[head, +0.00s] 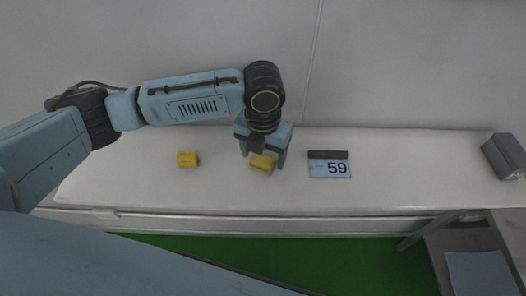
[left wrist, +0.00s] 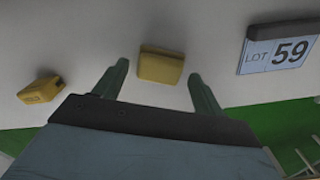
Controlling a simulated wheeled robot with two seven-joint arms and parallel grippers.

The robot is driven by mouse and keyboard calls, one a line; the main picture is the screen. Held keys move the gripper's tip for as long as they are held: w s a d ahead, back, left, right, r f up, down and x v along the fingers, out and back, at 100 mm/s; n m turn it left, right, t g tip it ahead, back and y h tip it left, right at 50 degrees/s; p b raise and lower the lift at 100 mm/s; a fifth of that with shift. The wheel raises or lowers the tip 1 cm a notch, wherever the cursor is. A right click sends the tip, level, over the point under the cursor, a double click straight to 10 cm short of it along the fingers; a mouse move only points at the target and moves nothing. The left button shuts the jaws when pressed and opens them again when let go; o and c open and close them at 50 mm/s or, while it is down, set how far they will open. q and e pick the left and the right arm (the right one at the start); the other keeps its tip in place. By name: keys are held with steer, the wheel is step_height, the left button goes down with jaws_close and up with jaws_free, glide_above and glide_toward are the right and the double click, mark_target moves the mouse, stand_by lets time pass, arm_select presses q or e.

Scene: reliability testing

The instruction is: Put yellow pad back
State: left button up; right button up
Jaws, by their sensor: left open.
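A yellow pad (head: 262,164) lies on the white bench top, below my left gripper (head: 263,161) in the head view. The left gripper points down, open, with one green finger to either side of the pad. In the left wrist view the pad (left wrist: 161,66) appears between the two spread fingertips (left wrist: 159,71), with gaps on both sides and no contact visible. I cannot tell how high the fingertips are above the bench. My right gripper is in neither view.
A small yellow block with dark marks (head: 187,159) lies left of the gripper. A "LOT 59" card (head: 330,168) with a dark bar (head: 328,154) lies to the right. A grey box (head: 504,156) stands at the far right. The bench between card and box is clear.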

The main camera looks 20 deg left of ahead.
mark_target(263, 159)
arm_select(q)
steer(key=shift+r, duration=0.1)
step_height(263, 159, up, 12)
stand_by(0.4)
stand_by(0.4)
